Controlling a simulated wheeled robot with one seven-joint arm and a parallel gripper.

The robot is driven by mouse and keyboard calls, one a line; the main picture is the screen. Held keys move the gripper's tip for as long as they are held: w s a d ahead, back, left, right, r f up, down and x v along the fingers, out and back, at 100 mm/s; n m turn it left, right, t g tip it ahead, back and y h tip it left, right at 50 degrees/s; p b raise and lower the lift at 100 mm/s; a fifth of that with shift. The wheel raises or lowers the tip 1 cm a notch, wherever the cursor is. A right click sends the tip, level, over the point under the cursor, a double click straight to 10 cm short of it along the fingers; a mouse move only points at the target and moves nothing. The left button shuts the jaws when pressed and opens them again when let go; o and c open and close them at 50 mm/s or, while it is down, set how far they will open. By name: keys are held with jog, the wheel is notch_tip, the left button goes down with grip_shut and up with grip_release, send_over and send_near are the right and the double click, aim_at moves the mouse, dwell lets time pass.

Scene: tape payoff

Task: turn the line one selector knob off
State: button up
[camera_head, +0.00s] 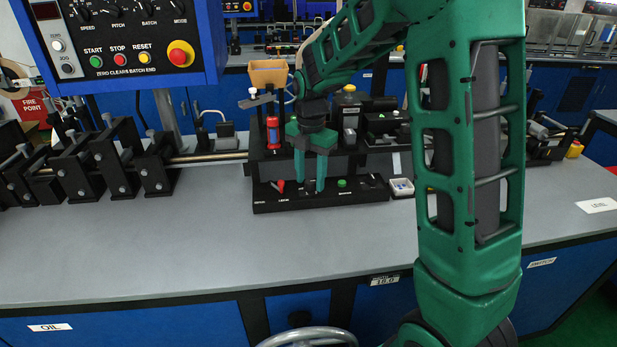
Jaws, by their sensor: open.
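My gripper (310,186) is green and points down over the front of a low black control strip (320,203) on the grey bench. Its two fingers are apart, with a dark gap between them. A small red piece (280,186) is just left of the fingers on the strip, and a green button (341,183) is to their right. Tiny labels along the strip are too small to read, so I cannot tell which control is the line one selector knob. Whatever lies between or behind the fingertips is hidden, and I cannot tell if they touch anything.
A blue panel (207,60) with knobs and a red stop button (180,55) hangs at upper left. Black roller blocks (120,165) stand at left. The front bench top (150,250) is clear.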

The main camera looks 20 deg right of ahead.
jog(key=c, duration=1)
jog(key=shift+c, duration=0.2)
